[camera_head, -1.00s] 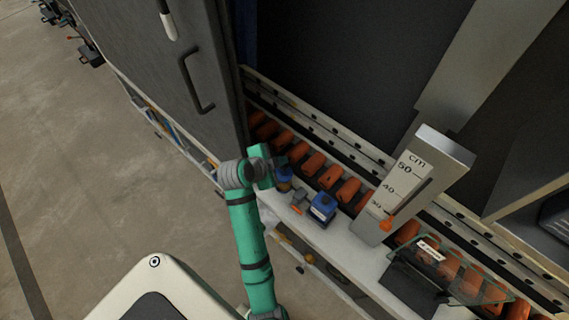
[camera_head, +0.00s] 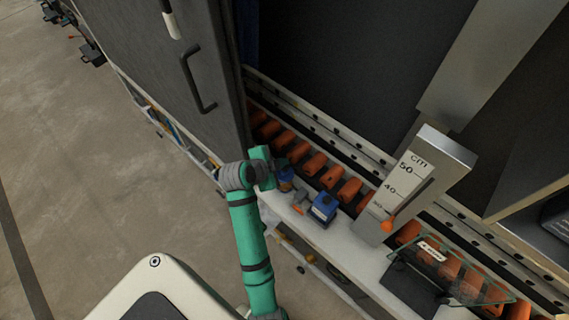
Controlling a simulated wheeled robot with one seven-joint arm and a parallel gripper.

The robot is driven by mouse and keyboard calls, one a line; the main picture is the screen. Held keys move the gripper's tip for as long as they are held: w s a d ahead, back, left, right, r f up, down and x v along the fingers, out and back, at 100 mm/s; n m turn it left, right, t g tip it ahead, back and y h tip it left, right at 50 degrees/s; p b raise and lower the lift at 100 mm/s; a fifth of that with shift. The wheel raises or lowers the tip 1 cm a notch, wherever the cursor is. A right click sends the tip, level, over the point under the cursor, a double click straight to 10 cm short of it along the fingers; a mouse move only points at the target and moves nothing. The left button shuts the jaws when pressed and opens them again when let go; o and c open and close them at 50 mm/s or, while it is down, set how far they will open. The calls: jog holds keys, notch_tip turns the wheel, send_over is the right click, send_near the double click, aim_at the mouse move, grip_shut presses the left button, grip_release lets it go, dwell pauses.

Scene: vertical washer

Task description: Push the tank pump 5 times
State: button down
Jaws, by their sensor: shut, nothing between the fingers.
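My green and grey arm reaches up from the bottom of the view to the white ledge. My gripper (camera_head: 281,165), small and dark, is at its end and looks shut and empty. A small blue and orange object (camera_head: 286,181) is just below the gripper, partly hidden by the arm; whether they touch is unclear. A blue box-shaped unit (camera_head: 323,208) with a light label stands on the ledge to the right. I cannot tell for sure which of these two is the tank pump.
An orange-handled piece (camera_head: 300,200) lies between the blue objects. A metal gauge marked in cm (camera_head: 420,180) and a clear tilted panel (camera_head: 455,270) stand to the right. Orange rollers (camera_head: 331,177) run behind the ledge (camera_head: 355,255). A grey door (camera_head: 160,70) is at upper left.

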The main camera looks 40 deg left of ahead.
jog(key=shift+w+f, duration=0.2)
jog(key=shift+f, duration=0.1)
jog(key=shift+d+f, duration=0.1)
jog(key=shift+d, duration=0.2)
jog(key=shift+s+a+f, duration=0.2)
jog(key=shift+s+a, duration=0.15)
jog(key=shift+a, duration=0.05)
jog(key=shift+w+d, duration=0.2)
jog(key=shift+d, duration=0.05)
jog(key=shift+w+r, duration=0.1)
jog(key=shift+r, duration=1.55)
jog(key=shift+w, duration=0.1)
